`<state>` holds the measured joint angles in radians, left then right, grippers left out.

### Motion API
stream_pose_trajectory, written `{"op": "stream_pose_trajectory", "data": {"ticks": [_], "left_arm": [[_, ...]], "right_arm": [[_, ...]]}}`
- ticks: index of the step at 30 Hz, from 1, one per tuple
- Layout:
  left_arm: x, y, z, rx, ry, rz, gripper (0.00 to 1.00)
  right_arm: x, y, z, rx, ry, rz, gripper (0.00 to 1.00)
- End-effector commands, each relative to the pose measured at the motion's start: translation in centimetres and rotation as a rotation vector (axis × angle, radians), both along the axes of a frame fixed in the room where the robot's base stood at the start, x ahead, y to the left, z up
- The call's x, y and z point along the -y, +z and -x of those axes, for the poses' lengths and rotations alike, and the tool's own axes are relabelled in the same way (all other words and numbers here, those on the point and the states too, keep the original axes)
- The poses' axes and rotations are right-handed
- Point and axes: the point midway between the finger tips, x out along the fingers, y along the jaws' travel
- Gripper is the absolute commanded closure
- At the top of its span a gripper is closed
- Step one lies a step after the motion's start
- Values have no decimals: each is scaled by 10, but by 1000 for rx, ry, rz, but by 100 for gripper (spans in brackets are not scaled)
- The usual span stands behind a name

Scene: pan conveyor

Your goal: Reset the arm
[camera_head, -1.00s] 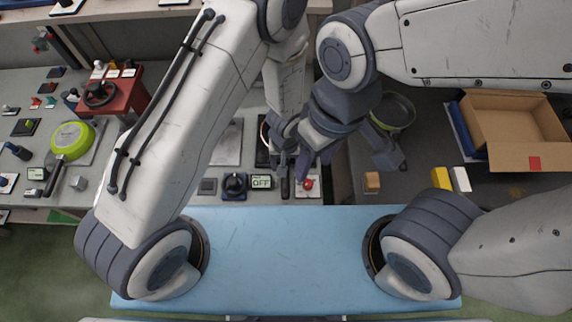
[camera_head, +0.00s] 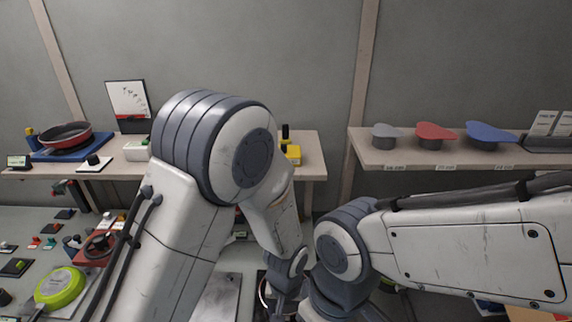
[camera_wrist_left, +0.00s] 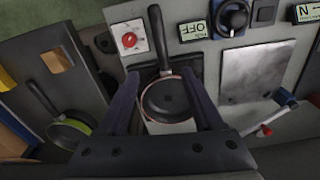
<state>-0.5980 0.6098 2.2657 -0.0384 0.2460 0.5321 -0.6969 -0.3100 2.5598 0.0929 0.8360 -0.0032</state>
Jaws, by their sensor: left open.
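My left arm reaches in from the left in the head view, and its gripper (camera_head: 286,303) is at the bottom edge, partly cut off. In the left wrist view its two fingers (camera_wrist_left: 160,75) are spread apart, with nothing clasped. A small dark pan (camera_wrist_left: 166,100) with a copper-coloured rim lies beyond and between the fingers, its handle pointing up in the picture. Whether the fingers touch it I cannot tell. My right arm comes in from the right in the head view. Its wrist is at the bottom edge and its gripper is out of frame.
A shelf (camera_head: 440,158) with grey, red and blue lids stands at the back right. A red pan (camera_head: 66,136) sits on the back left shelf. A lime pan (camera_head: 60,288) lies at lower left. A red button (camera_wrist_left: 129,40) and an OFF display (camera_wrist_left: 193,31) are near the dark pan.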

Motion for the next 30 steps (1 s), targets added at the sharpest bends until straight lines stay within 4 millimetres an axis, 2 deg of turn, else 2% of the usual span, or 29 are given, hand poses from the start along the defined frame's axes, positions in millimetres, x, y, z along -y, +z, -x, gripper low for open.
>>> {"op": "stream_pose_trajectory", "data": {"ticks": [1,6,12,15,19,23,30], "left_arm": [[1,14,5,13,-42,9,32],[-8,65,38,14,-198,22,32],[-28,104,89,12,-378,50,32],[-38,114,111,9,-451,63,32],[-46,120,130,6,-511,75,32],[-48,123,137,3,-535,78,32],[-48,124,137,2,-535,78,32]], "right_arm": [[0,-13,0,0,-1,0,46],[0,-35,0,0,-2,0,46],[0,-57,0,0,-4,0,46],[0,-64,0,0,-4,0,46],[0,-68,0,0,-4,0,46],[0,-69,0,0,-5,0,46],[0,-68,0,0,-5,0,46]]}}
